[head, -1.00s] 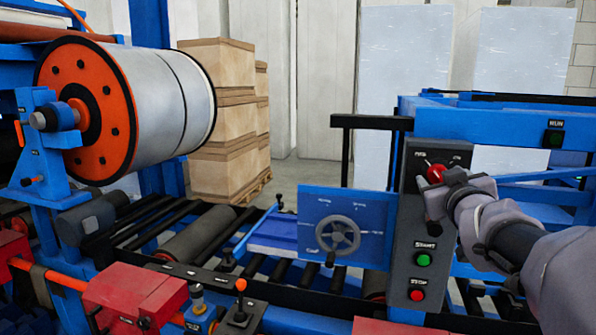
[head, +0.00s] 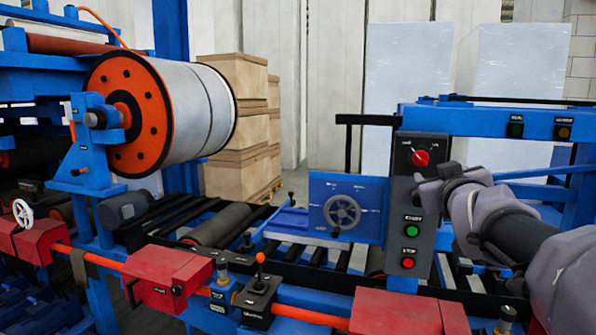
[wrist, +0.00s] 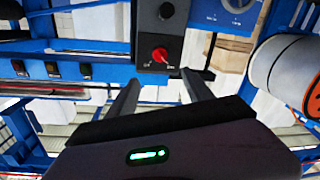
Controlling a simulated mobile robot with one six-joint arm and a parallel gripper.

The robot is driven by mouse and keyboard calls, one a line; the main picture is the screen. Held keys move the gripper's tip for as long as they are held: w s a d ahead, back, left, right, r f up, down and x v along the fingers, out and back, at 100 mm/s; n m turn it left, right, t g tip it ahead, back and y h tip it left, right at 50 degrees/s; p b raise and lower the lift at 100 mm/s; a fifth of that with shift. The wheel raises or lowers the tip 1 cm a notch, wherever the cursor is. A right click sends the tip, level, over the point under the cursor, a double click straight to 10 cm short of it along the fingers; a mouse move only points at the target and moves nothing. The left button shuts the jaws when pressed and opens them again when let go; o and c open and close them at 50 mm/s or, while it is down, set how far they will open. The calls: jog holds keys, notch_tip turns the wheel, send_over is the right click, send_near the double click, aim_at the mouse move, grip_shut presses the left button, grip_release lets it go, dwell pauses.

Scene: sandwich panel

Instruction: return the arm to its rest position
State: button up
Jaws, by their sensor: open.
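My gripper (head: 428,192) is in front of the dark grey control panel (head: 404,232), just below the red rotary knob (head: 421,158). In the wrist view my gripper (wrist: 160,84) has its two fingers spread apart with nothing between them. The red knob (wrist: 160,54) shows beyond the fingertips, clear of them. My arm reaches in from the lower right of the head view. The green start button (head: 412,231) and the red stop button (head: 408,263) sit lower on the panel and are uncovered.
A blue plate with a handwheel (head: 342,212) stands left of the panel. A blue frame (head: 480,125) runs behind and right of it. A large orange-flanged roll (head: 130,115), rollers and red blocks (head: 165,280) fill the left. Stacked boxes (head: 235,130) stand behind.

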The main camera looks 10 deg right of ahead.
jog(key=s+a+f+m+g+y, duration=0.1)
jog(key=s+a+f+g+y, duration=0.4)
jog(key=s+a+f, duration=0.8)
jog(key=s+a+f+m+g+y, duration=0.1)
jog(key=s+a+f+g+y, duration=0.3)
jog(key=s+a+f, duration=0.9)
jog(key=a+f+g, duration=0.1)
jog(key=a+f, duration=0.1)
jog(key=a, duration=0.3)
jog(key=shift+s+a+m+y, duration=0.25)
jog(key=shift+a+m+y, duration=0.15)
jog(key=shift+r, duration=0.1)
